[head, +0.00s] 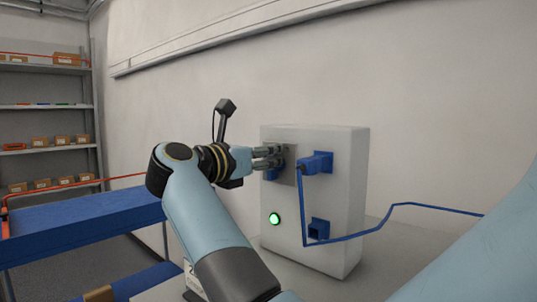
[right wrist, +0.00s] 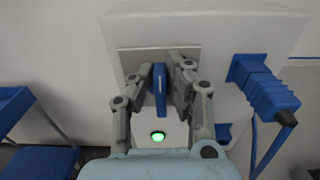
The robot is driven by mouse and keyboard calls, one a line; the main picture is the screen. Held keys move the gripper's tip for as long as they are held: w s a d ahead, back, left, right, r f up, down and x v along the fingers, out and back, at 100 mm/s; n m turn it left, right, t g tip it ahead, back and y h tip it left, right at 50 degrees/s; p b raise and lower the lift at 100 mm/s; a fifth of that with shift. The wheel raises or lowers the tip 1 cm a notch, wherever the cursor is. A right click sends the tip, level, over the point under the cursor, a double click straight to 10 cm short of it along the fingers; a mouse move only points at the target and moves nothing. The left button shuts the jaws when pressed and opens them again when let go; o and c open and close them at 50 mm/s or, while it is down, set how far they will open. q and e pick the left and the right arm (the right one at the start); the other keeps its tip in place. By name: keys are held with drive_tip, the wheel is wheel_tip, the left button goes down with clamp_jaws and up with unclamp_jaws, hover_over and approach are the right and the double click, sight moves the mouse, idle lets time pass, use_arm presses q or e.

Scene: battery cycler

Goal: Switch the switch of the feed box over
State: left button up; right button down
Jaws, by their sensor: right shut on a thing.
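The white feed box (head: 345,215) stands against the wall, with a green lit lamp (head: 274,218) on its front. Its switch has a blue handle (right wrist: 160,92) on a grey plate (right wrist: 132,58), roughly upright in the right wrist view. My right gripper (head: 277,156) is at the plate. In the right wrist view the fingers of my right gripper (right wrist: 161,78) stand on both sides of the handle, shut on it. My left gripper is not in view.
A blue plug (head: 316,163) sits right of the switch, close to my fingers. Its blue cable (head: 350,237) hangs down and runs right. A blue socket (head: 318,230) is lower on the box. A blue-topped bench (head: 80,222) and a shelf (head: 45,105) stand left.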

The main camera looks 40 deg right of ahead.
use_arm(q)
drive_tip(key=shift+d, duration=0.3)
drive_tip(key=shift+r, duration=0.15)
use_arm(e)
drive_tip(key=shift+w+r+n, duration=0.1)
drive_tip(key=shift+n, duration=0.2)
use_arm(q)
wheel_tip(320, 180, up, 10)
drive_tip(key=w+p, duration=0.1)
drive_tip(key=p, duration=0.9)
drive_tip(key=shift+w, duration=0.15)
use_arm(e)
drive_tip(key=shift+w+a+f+n, duration=0.1)
drive_tip(key=shift+w+f+n, duration=0.3)
drive_tip(key=shift+n, duration=2.5)
drive_tip(key=shift+w+f+n, duration=0.35)
drive_tip(key=shift+f+n, duration=0.1)
drive_tip(key=shift+n, duration=2.45)
drive_tip(key=shift+w+a+f+n, duration=0.1)
drive_tip(key=shift+w+f+n, duration=0.3)
drive_tip(key=shift+n, duration=2.5)
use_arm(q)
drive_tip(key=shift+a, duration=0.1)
use_arm(e)
drive_tip(key=c, duration=1.3)
unclamp_jaws()
drive_tip(key=shift+f, duration=0.1)
drive_tip(key=shift+c, duration=0.2)
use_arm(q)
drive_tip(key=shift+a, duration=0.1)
